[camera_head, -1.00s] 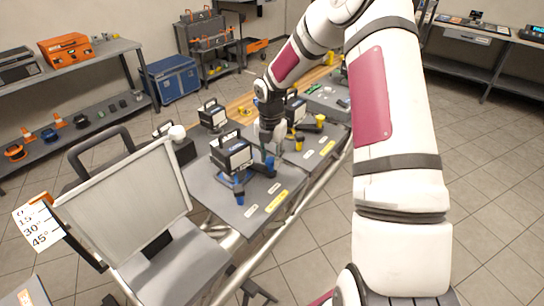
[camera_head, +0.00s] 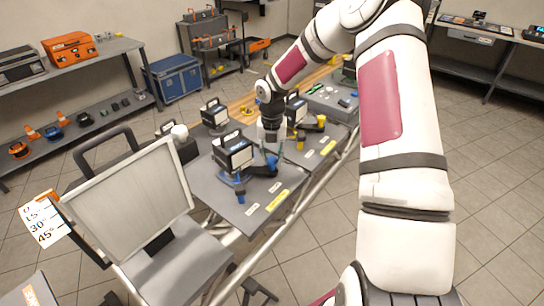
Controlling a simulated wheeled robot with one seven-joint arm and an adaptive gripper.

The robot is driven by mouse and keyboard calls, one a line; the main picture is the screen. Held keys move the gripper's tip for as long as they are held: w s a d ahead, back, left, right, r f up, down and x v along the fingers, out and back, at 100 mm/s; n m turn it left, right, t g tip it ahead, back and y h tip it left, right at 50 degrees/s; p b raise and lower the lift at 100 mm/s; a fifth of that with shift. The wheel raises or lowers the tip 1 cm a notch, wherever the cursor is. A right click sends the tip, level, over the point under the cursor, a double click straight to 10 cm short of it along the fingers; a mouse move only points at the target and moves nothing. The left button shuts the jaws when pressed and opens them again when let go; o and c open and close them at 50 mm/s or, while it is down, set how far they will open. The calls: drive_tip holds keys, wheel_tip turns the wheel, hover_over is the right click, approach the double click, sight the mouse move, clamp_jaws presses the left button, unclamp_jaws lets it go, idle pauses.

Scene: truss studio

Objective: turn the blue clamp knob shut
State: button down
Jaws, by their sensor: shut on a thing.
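A black clamp unit (camera_head: 235,150) with a pale front panel and a handle stands on the grey table panel (camera_head: 220,198). A blue part (camera_head: 240,188) hangs at its lower front. The blue clamp knob (camera_head: 272,163) is at its right end, beside a dark arm. My gripper (camera_head: 271,152) points down from above at the knob and is shut on it. The fingers are small and partly blend with the dark parts, so the exact contact is hard to see.
Similar clamp units with yellow knobs (camera_head: 300,144) stand behind, to the right. A shelf (camera_head: 90,75) and blue case (camera_head: 172,78) are at the back left.

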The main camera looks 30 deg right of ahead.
drive_tip(key=c, duration=1.2)
unclamp_jaws()
wheel_tip(320, 180, up, 12)
